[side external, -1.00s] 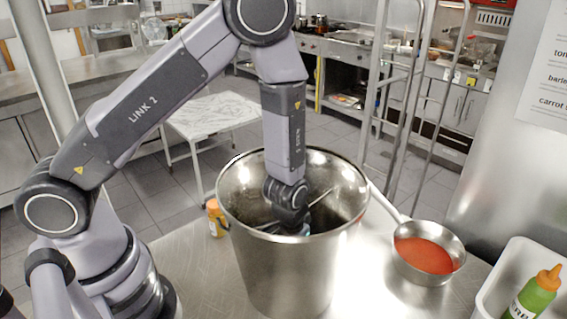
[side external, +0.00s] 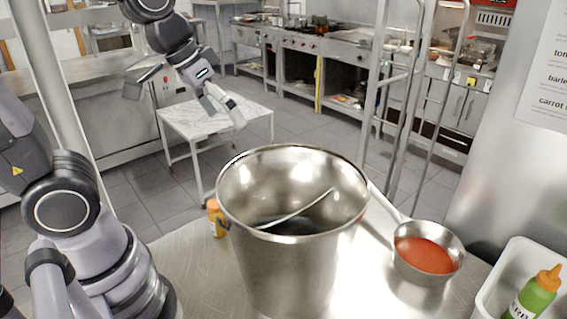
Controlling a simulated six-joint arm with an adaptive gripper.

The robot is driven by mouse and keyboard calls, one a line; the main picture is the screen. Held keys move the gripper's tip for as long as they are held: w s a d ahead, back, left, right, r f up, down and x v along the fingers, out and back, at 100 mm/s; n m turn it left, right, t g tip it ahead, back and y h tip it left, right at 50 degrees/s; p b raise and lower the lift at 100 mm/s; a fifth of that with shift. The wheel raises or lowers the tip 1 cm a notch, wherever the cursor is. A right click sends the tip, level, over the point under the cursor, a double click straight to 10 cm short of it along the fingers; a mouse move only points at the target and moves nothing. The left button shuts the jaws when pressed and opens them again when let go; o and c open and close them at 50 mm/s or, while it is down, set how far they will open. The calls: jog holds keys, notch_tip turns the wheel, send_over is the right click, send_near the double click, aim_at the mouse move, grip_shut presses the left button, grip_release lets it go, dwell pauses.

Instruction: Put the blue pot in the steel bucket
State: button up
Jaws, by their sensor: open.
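The steel bucket (side external: 290,265) stands upright on the metal worktop in the middle of the view. Inside it a thin pale rod or handle (side external: 300,210) slants up to the right, with something dark below it. The blue pot cannot be clearly made out; the bucket's near wall hides most of the inside. My gripper (side external: 185,106) is up and to the left of the bucket, well clear of its rim. Its fingers are spread wide, with nothing between them.
A steel saucepan (side external: 428,250) with orange-red contents stands right of the bucket, its handle running close to the bucket's side. An orange bottle (side external: 215,218) is at the bucket's left. A white bin (side external: 490,290) with a green bottle (side external: 532,298) is at the right front.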

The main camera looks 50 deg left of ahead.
jog(key=s+a+r+y, duration=0.2)
jog(key=s+a, duration=0.3)
jog(key=s, duration=0.4)
jog(key=shift+s+r+t, duration=0.15)
jog(key=shift+r+t, duration=0.25)
jog(key=shift+r, duration=0.45)
jog(key=shift+a, duration=0.1)
